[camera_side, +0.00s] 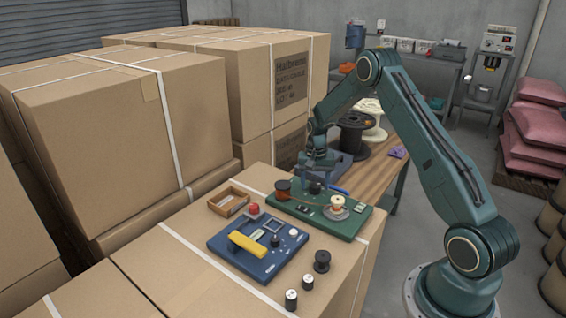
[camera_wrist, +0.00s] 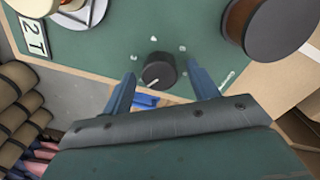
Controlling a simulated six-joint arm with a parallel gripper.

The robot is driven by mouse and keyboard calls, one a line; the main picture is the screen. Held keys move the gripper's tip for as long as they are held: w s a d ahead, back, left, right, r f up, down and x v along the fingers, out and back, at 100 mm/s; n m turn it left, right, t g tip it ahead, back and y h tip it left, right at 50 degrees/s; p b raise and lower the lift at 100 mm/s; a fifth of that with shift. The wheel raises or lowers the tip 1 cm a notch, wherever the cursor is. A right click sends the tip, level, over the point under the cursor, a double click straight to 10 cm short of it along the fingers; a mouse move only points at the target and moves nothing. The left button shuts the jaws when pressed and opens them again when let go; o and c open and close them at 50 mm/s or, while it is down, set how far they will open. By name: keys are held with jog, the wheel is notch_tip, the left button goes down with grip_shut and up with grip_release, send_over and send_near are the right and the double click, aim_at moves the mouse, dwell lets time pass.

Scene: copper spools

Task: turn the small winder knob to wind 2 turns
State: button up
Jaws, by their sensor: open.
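The small winder knob (camera_wrist: 158,70) is black and round with a pale pointer line, on a green board (camera_wrist: 95,48). White marks ring it on the board. In the wrist view my gripper (camera_wrist: 161,74) is open, with one blue finger on each side of the knob and a visible gap on both sides. In the side view my gripper (camera_side: 314,178) is low over the green board (camera_side: 348,228), right at the black knob (camera_side: 315,188). A copper-brown spool (camera_side: 283,194) and a pale spool (camera_side: 337,213) stand on the board. A "2 T" card (camera_wrist: 33,36) lies near the pale spool.
A blue panel (camera_side: 258,262) with a yellow handle (camera_side: 248,245) and red button (camera_side: 254,209) lies in front of the board. A wooden tray (camera_side: 229,203) sits left. Small spools (camera_side: 322,262) stand near the front carton edge. Tall cartons (camera_side: 110,140) rise at left.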

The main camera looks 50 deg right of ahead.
aim_at(314, 185)
notch_tip(314, 185, up, 14)
jog(key=shift+f, duration=0.25)
dwell(0.4)
jog(key=shift+w, duration=0.1)
jog(key=shift+a, duration=0.1)
jog(key=s+a+r+n+t, duration=0.1)
jog(key=s+a+r+n, duration=0.2)
jog(key=s+a+r, duration=0.35)
jog(key=s+a+r+n+t, duration=0.2)
jog(key=s+a+r, duration=0.1)
jog(key=a+r, duration=0.65)
jog(key=s+a+n+t, duration=0.1)
jog(key=s+a+n, duration=0.2)
jog(key=s, duration=0.6)
jog(key=s+a+n+t, duration=0.1)
jog(key=s+a+n, duration=0.2)
jog(key=s+a, duration=0.4)
jog(key=shift+s+a+r+n+t, duration=0.15)
jog(key=shift+s+a+n+t, duration=0.2)
jog(key=shift+s, duration=0.9)
